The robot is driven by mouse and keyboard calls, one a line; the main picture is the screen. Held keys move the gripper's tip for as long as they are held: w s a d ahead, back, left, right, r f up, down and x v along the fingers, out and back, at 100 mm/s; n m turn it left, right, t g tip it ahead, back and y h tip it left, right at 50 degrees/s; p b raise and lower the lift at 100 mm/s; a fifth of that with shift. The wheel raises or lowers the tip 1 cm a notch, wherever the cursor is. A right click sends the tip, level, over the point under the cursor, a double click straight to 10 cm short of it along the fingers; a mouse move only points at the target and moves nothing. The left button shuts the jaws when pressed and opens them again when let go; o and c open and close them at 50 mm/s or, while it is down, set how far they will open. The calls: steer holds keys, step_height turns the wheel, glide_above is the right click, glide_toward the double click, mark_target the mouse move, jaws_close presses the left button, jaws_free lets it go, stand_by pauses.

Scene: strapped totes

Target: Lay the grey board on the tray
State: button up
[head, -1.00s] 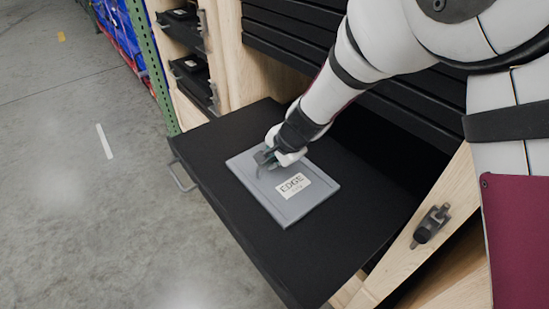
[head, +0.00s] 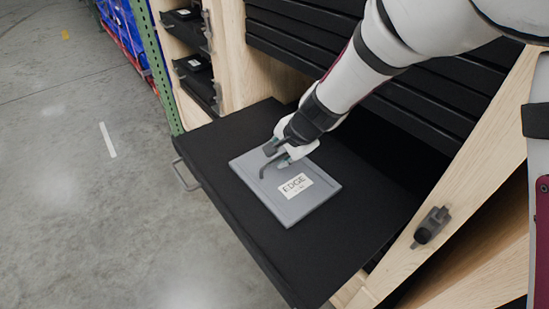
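The grey board (head: 288,206) lies flat on the black pulled-out tray (head: 235,218), with a white label reading "EDGE" facing up. My gripper (head: 272,166) is over the board's far edge, at its upper middle in the head view. Its dark fingers are spread apart, and no part of the board shows between them. I cannot tell whether a fingertip touches the board. The gripper and wrist hide a little of the board's far edge.
A metal handle (head: 183,176) sticks out at the tray's left edge. Closed black drawers (head: 400,90) stand behind, in a wooden frame with a dark latch (head: 431,227) at right. A green perforated post (head: 155,70) stands at left. Concrete floor lies clear on the left.

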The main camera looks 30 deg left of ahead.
steer(key=p+v, duration=0.1)
steer(key=v, duration=0.6)
steer(key=shift+r, duration=0.25)
steer(key=shift+d, duration=0.1)
steer(key=s+d+r+n+h, duration=0.1)
steer(key=s+d+r, duration=0.1)
steer(key=d+r, duration=0.65)
steer(key=s+d+r+n, duration=0.2)
steer(key=s+d+r, duration=0.15)
steer(key=d, duration=0.95)
steer(key=s+d+r+n+t+h, duration=0.1)
steer(key=s+d+h, duration=0.3)
steer(key=s+d, duration=1.1)
steer(key=d, duration=0.4)
steer(key=shift+s+d+r+h, duration=0.2)
steer(key=shift+s+r+h, duration=0.1)
steer(key=shift+s, duration=0.05)
